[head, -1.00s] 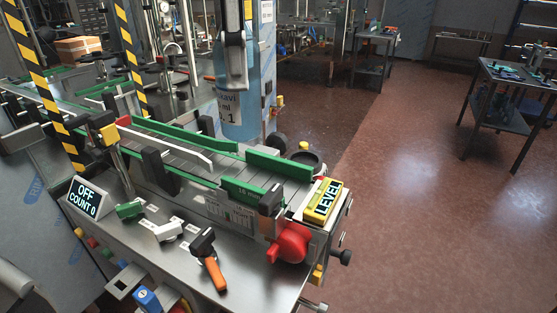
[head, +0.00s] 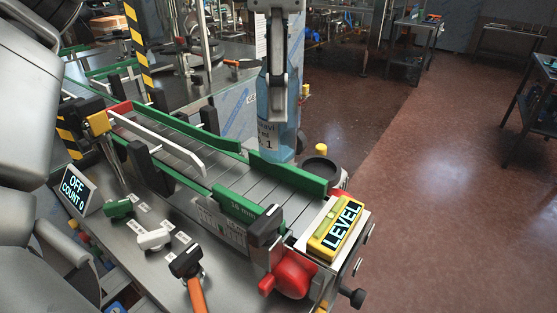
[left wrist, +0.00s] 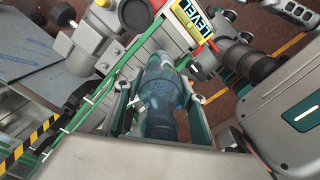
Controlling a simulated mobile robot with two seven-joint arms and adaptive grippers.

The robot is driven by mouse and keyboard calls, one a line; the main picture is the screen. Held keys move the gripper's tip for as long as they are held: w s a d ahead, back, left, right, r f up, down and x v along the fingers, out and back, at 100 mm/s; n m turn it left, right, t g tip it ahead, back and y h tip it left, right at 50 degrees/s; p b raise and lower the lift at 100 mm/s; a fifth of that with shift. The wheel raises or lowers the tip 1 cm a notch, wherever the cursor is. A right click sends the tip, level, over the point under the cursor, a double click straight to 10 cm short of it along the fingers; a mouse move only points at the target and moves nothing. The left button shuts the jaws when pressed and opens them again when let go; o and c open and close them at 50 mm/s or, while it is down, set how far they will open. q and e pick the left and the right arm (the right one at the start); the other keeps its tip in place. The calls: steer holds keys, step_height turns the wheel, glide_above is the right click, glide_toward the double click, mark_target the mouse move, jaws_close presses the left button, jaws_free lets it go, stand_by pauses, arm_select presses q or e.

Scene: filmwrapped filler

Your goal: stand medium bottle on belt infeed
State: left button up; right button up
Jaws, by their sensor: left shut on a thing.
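The bottle (head: 277,138) is translucent blue with a white label. It is upright in the head view, just behind the far green rail of the belt's near end. My left gripper (head: 278,92) is shut on its upper part from above. In the left wrist view the bottle (left wrist: 160,97) lies between the two fingers of the left gripper (left wrist: 160,112). The belt infeed (head: 290,200) is the bare grey slatted end between green rails, beside the yellow level. The rail partly hides the bottle's foot, and I cannot tell its height. My right gripper is not in view.
Green rails (head: 286,174) and a white guide (head: 165,143) flank the belt. A yellow level (head: 336,229) and red knob (head: 292,275) are at the near end. Open floor is at right.

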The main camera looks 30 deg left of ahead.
mark_target(278, 153)
arm_select(q)
step_height(278, 153, down, 5)
steer(key=shift+f+b, duration=0.15)
steer(key=shift+b, duration=0.3)
steer(key=shift+w+f+b, duration=0.1)
steer(key=shift+f+b, duration=0.3)
steer(key=shift+f, duration=2.15)
steer(key=shift+r, duration=0.1)
steer(key=shift+f, duration=0.2)
steer(key=o, duration=1.1)
steer(key=shift+r, duration=0.1)
